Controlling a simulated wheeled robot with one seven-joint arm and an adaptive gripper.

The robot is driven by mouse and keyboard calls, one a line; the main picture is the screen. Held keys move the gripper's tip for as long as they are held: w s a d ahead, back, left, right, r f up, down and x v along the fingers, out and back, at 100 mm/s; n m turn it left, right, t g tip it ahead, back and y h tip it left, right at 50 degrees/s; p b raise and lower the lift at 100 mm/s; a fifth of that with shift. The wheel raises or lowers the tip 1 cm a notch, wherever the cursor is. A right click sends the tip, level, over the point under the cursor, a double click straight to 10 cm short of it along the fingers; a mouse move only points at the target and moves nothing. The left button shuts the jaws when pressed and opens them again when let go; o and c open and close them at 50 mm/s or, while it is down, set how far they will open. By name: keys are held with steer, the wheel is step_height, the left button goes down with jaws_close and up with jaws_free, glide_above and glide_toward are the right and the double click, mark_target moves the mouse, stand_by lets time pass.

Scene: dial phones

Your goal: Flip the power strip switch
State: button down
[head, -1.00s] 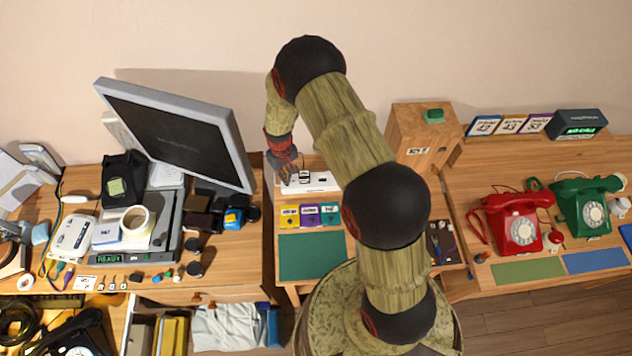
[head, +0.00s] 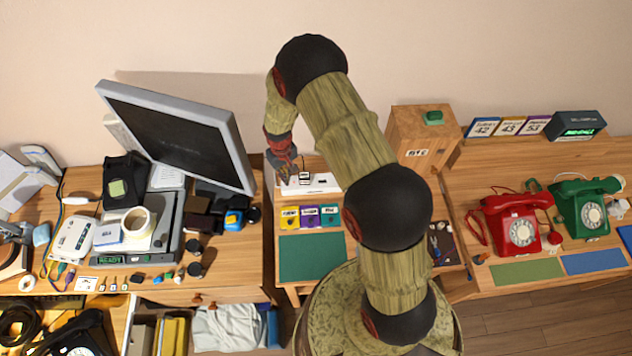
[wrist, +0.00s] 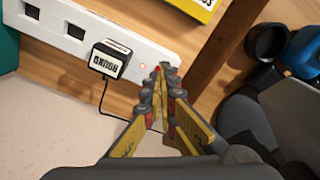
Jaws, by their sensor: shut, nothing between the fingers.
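The white power strip (head: 325,183) lies on the middle desk near the wall. It also shows in the wrist view (wrist: 140,50), running diagonally from upper left to the fingertips. A black plug with a white label reading "ROUND" (wrist: 107,63) sits in one socket, and a cord hangs from it. A small red light (wrist: 142,66) shows on the strip between the plug and my fingertips. My gripper (head: 286,180) is shut and empty at the strip's left end. In the wrist view its fingertips (wrist: 160,76) overlap that end; the switch is not clearly visible, and contact cannot be told.
Yellow, purple and teal cards (head: 310,217) and a green mat (head: 312,257) lie in front of the strip. A monitor (head: 180,135) stands to the left and a wooden box (head: 415,148) to the right. Red (head: 517,225) and green (head: 588,208) phones stand further right.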

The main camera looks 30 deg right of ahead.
steer(key=shift+r+p, duration=1.1)
steer(key=shift+r, duration=1.35)
steer(key=shift+f, duration=0.1)
